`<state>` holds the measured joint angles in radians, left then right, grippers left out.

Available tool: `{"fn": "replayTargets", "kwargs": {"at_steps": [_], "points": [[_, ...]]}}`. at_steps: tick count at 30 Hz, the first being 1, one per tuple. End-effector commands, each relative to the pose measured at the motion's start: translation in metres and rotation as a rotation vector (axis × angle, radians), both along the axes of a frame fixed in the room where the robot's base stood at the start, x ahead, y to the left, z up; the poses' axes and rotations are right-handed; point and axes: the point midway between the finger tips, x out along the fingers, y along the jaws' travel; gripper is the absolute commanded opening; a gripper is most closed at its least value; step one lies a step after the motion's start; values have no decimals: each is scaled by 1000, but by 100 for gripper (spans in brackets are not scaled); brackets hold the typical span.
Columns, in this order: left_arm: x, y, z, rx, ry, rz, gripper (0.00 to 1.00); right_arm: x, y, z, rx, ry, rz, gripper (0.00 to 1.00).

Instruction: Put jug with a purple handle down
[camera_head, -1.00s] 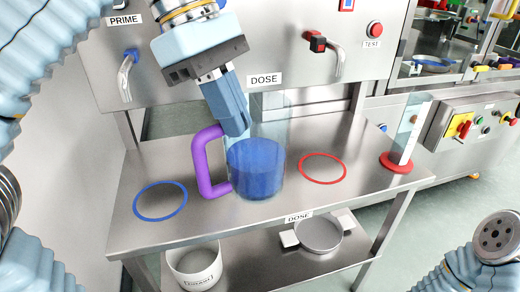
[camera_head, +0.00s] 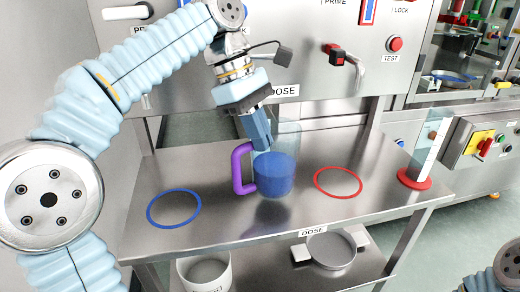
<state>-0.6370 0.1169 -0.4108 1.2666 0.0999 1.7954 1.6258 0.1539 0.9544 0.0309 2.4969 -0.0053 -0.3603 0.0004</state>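The clear jug (camera_head: 274,174) holds blue liquid and stands upright between the two rings, with its purple handle (camera_head: 238,172) to the left. Its base is at table level or very near it; I cannot tell whether it touches. My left gripper (camera_head: 261,143) points down at the jug's upper left side beside the handle. Its fingers look shut on the jug there, though the grip itself is partly hidden. My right gripper is out of view; only part of my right arm shows at the lower right.
The steel table (camera_head: 240,224) has a blue ring (camera_head: 150,216) at left and a red ring (camera_head: 317,188) at right, both empty. A clear cylinder on a red base (camera_head: 414,180) stands at the right edge. A red-handled tap (camera_head: 336,56) juts from the panel behind.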

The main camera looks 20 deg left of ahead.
Motion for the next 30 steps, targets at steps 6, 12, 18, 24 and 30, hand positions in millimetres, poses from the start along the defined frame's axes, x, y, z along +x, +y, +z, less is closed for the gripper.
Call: {"fn": "replayTargets", "kwargs": {"at_steps": [6,12,18,24,30], "points": [[4,1,-25,-1,0,0,0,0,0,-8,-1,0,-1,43],[4,1,-35,0,-1,-1,0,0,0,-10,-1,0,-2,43],[4,1,-35,0,-1,-1,0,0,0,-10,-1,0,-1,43],[4,1,-39,1,1,1,11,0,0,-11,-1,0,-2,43],[4,1,-39,1,1,1,30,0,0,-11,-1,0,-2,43]]}}
